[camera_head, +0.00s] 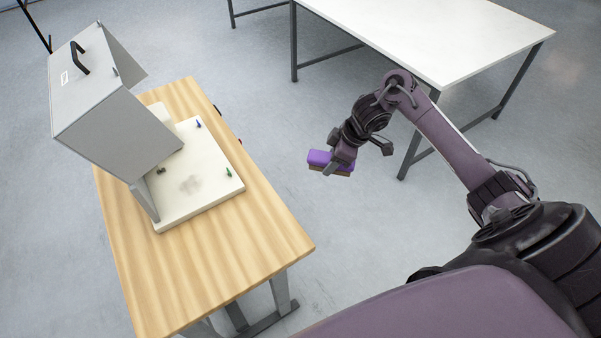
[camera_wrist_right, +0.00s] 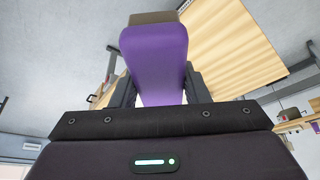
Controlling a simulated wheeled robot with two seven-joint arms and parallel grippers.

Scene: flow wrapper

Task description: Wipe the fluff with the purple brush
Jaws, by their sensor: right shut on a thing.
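My right gripper (camera_head: 337,164) is shut on the purple brush (camera_head: 320,158). It holds the brush in the air over the floor, to the right of the wooden table and apart from it. In the right wrist view the purple brush (camera_wrist_right: 154,55) sits between the fingers of my right gripper (camera_wrist_right: 157,85), with a brownish edge at its far end. The fluff (camera_head: 190,184) is a faint grey patch on the pale base plate (camera_head: 214,200) of the machine. My left gripper is not in view.
The machine's grey hood (camera_head: 115,120) stands raised over the back left of the base plate. A blue peg (camera_head: 198,124) and a green peg (camera_head: 229,172) stand on the plate. The wooden table (camera_head: 250,245) is bare in front. A white table (camera_head: 430,35) stands at the back right.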

